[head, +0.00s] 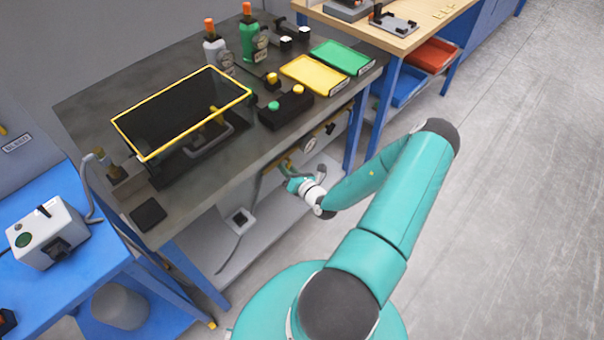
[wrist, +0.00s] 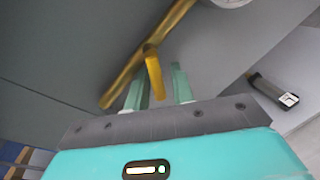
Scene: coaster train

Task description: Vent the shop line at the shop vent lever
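A yellow lever (wrist: 153,72) shows in the wrist view, joined to a longer yellow bar (wrist: 130,75) that runs diagonally under the bench. I cannot read a label that marks it as the shop vent lever. My gripper (wrist: 158,76) is open, its two green fingers on either side of the short yellow lever. A gap shows beside the lever, and I cannot tell if either finger touches it. In the head view my gripper (head: 296,183) is below the bench's front edge, close to a small yellow part (head: 284,165). The wrist and fingers partly hide that spot.
The dark bench (head: 250,160) overhangs a lower grey shelf (head: 262,225). A round gauge (head: 309,144) is mounted under the bench front. A small box (head: 239,219) with a cable stands on the shelf. A yellow-rimmed case (head: 182,112) is on the bench. The floor at right is clear.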

